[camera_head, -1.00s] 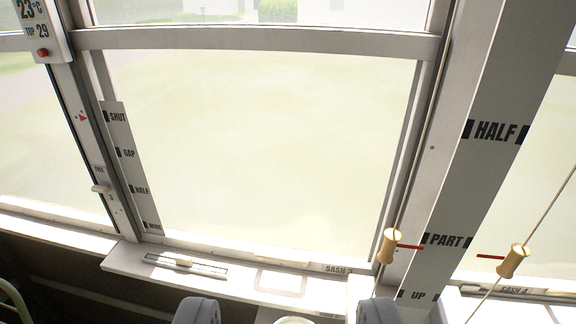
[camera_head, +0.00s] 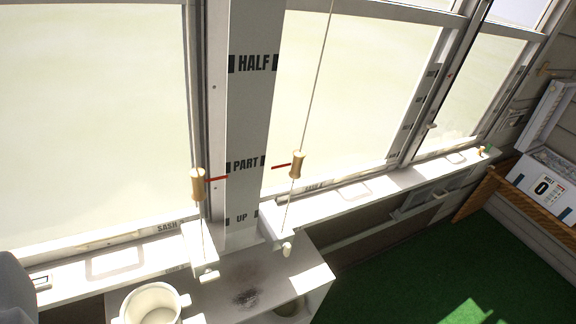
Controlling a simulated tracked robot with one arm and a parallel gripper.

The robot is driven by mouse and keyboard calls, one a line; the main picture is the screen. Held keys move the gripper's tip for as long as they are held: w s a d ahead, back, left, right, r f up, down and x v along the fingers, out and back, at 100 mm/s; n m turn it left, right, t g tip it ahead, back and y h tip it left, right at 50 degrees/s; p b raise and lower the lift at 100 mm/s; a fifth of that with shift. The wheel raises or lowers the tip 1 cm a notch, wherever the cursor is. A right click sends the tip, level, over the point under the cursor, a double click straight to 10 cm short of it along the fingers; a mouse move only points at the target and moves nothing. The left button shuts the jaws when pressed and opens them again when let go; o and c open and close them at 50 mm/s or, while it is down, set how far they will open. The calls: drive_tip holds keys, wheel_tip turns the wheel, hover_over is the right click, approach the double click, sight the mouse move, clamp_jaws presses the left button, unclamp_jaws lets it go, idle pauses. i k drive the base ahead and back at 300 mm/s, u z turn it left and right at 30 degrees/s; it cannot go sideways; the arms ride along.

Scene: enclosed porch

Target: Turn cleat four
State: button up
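Two small white cleats show at the sill below the post. The right one (camera_head: 287,248) is under the cord with a wooden toggle (camera_head: 297,164), beside the right-hand window. The left one (camera_head: 207,275) is under the other cord and toggle (camera_head: 198,184), beside the window marked SASH 3. I cannot read a number on either cleat. The right cleat is small and its turn is hard to make out. Part of my gripper (camera_head: 14,290), a grey rounded piece, shows at the lower left edge, well away from both cleats. Its other finger is out of view.
A white post (camera_head: 252,115) reads HALF, PART and UP, with red marks by the toggles. A white pot (camera_head: 152,303) stands on the ledge (camera_head: 312,279) below the cleats. A wooden bench (camera_head: 484,192) and sign are at right. Green floor (camera_head: 400,270) is open.

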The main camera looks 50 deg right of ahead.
sight(286, 246)
drive_tip(key=k, duration=0.5)
drive_tip(key=z, duration=0.55)
drive_tip(key=i, duration=0.45)
drive_tip(key=z, duration=0.4)
